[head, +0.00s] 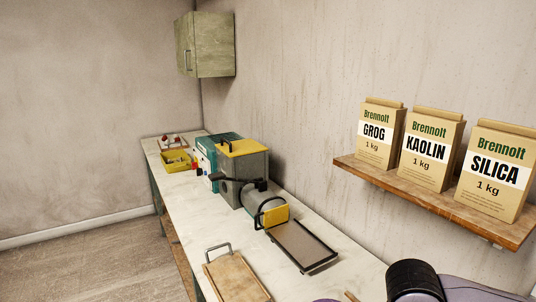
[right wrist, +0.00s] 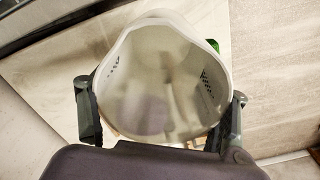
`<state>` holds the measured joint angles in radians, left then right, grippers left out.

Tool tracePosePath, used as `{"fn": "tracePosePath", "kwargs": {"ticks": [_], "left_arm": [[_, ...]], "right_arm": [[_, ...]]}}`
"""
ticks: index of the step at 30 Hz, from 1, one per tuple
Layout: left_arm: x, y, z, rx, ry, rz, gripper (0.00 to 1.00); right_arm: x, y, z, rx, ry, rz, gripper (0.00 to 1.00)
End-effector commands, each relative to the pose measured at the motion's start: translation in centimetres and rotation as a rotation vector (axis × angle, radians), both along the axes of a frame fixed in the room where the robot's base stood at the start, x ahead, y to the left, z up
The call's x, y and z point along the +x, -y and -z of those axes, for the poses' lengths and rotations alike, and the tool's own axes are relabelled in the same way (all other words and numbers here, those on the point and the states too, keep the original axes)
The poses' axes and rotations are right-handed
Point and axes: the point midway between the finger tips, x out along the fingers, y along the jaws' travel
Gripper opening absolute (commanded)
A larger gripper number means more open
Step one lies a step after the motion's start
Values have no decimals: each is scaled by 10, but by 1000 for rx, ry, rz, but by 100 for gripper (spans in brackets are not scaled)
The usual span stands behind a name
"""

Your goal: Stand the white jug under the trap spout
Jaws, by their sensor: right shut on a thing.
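The white jug (right wrist: 160,45) fills the middle of the right wrist view, seen from above into its open mouth, with rows of dark marks on its inner wall. My right gripper (right wrist: 161,112) is shut on it, one finger against each side. The jug does not show in the head view; only part of my right arm shows there, at the bottom right. I cannot make out a trap spout in either view. My left gripper is not in view.
A long bench (head: 176,191) runs along the wall. On it stand a grey and teal machine with a yellow top (head: 243,148), a yellow tray (head: 177,161), a dark tray (head: 303,246) and a wooden board (head: 237,277). A shelf (head: 435,200) with bags juts out at right.

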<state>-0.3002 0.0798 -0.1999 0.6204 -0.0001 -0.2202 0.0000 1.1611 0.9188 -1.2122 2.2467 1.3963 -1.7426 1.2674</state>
Motion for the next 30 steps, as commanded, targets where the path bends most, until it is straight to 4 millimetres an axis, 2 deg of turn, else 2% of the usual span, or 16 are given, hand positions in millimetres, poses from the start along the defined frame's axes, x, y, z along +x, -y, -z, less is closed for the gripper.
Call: {"fn": "tracePosePath", "kwargs": {"ticks": [8,11,14,24,30], "left_arm": [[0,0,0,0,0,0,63],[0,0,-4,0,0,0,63],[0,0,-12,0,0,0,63],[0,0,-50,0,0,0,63],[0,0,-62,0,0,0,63]], "right_arm": [[1,1,-1,0,1,2,42],[7,1,-5,1,2,-3,42],[22,2,-17,1,1,-15,42],[97,21,-75,4,-2,-95,42],[119,32,-91,2,-2,-130,42]]}}
